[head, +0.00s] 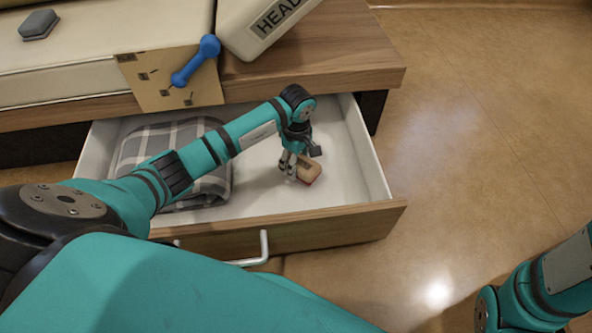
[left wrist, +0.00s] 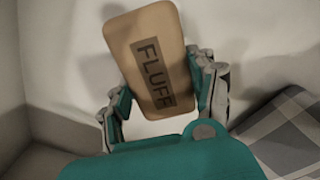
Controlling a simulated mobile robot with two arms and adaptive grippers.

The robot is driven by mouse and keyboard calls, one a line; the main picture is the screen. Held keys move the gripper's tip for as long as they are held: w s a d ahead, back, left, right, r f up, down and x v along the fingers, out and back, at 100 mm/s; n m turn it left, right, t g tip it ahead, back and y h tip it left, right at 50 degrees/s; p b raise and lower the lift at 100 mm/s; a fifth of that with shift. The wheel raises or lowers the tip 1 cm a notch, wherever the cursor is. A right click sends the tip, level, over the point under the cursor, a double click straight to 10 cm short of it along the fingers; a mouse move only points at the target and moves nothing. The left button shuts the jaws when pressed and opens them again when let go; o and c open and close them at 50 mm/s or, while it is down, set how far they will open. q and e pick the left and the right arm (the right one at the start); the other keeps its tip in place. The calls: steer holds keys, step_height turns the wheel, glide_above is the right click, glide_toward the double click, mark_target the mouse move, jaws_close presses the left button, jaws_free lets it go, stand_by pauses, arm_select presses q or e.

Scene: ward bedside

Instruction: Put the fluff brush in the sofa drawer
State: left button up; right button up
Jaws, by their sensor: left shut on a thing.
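The fluff brush (head: 309,169) is a small tan block with a reddish underside, inside the open sofa drawer (head: 375,185). In the left wrist view the brush (left wrist: 152,62) shows its dark "FLUFF" label. My left gripper (head: 292,170) reaches down into the drawer and is shut on the brush, with a finger on each side of it. The brush is low over the white drawer floor; I cannot tell whether it touches it. The drawer is pulled out, with a wooden front and a pale handle (head: 264,247). My right gripper is out of view; only part of that arm shows.
A grey plaid blanket (head: 180,135) lies folded in the drawer's left part. A grey hexagonal object (head: 38,25) lies on the cushion. Floor at right is clear.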

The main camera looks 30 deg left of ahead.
arm_select(q)
steer(key=shift+f+b, duration=1)
steer(key=shift+f, duration=0.75)
steer(key=o, duration=1.1)
steer(key=shift+r, duration=0.1)
step_height(320, 180, up, 12)
steer(key=p, duration=0.8)
steer(key=shift+r, duration=0.15)
